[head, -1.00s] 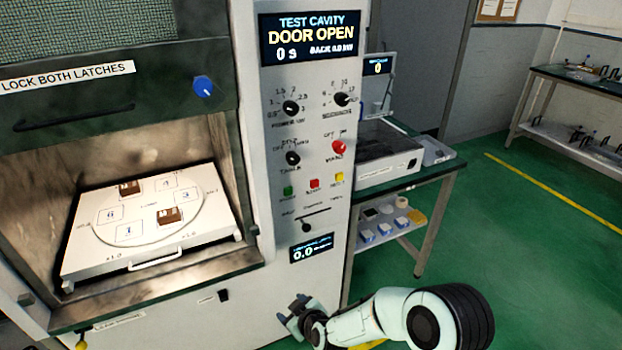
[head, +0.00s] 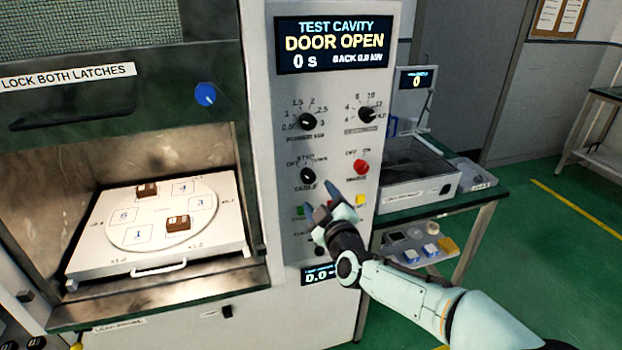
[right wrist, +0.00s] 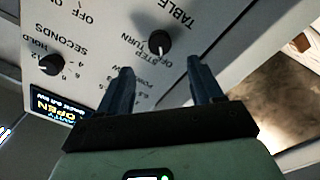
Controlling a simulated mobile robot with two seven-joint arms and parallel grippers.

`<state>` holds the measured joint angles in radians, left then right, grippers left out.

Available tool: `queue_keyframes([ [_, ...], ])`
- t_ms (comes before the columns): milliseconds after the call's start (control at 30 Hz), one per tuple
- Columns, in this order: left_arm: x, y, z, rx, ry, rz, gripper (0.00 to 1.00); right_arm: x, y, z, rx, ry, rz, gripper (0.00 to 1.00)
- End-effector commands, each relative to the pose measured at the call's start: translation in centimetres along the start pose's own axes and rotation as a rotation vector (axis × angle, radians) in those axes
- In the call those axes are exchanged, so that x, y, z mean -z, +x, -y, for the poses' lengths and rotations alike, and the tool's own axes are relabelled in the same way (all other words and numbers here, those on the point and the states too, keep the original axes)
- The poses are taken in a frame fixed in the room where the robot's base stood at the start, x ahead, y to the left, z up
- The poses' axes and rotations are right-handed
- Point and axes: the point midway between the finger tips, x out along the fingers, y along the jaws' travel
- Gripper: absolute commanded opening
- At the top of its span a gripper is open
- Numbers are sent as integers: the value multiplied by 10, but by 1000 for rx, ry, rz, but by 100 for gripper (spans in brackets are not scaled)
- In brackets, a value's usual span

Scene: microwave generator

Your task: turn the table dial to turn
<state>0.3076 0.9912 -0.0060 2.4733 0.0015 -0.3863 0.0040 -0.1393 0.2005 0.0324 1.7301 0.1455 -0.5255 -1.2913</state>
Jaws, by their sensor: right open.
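The table dial (head: 308,175) is a small black knob on the white control panel, with OFF, STEP and TURN marks around it. In the right wrist view the dial (right wrist: 160,43) appears upside down, just beyond and between my fingertips, with a pale pointer mark that I cannot match surely to a label. My right gripper (head: 320,198) is open, empty and just below the dial in the head view. Its two dark fingers (right wrist: 160,75) also show in the right wrist view, apart from the knob. My left gripper is not in view.
Other knobs (head: 307,121) sit above the dial, with a red knob (head: 361,167) to its right. Coloured buttons (head: 361,200) lie below, partly hidden by my gripper. The open cavity at left holds a white turntable tray (head: 100,262) with two brown blocks. A side bench (head: 480,200) stands at right.

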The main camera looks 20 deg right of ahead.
Motion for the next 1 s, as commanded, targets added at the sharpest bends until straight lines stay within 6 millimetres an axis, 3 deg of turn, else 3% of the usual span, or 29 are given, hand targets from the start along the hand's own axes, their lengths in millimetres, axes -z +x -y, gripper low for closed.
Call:
queue_keyframes([
  [200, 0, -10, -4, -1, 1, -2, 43, 0, 46, 0, 0, 0, 1, 66],
  [400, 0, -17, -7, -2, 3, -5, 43, 0, 75, -1, 0, 1, 1, 66],
  [600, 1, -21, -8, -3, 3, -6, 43, 0, 88, 0, 0, 1, 1, 66],
  [900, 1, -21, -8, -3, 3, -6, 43, -1, 90, 0, 1, 1, 1, 66],
  [933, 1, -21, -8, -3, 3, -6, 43, -1, 90, 0, 1, 1, 1, 62],
  [1000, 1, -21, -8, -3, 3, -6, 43, -1, 90, 0, 1, 1, 1, 40],
])
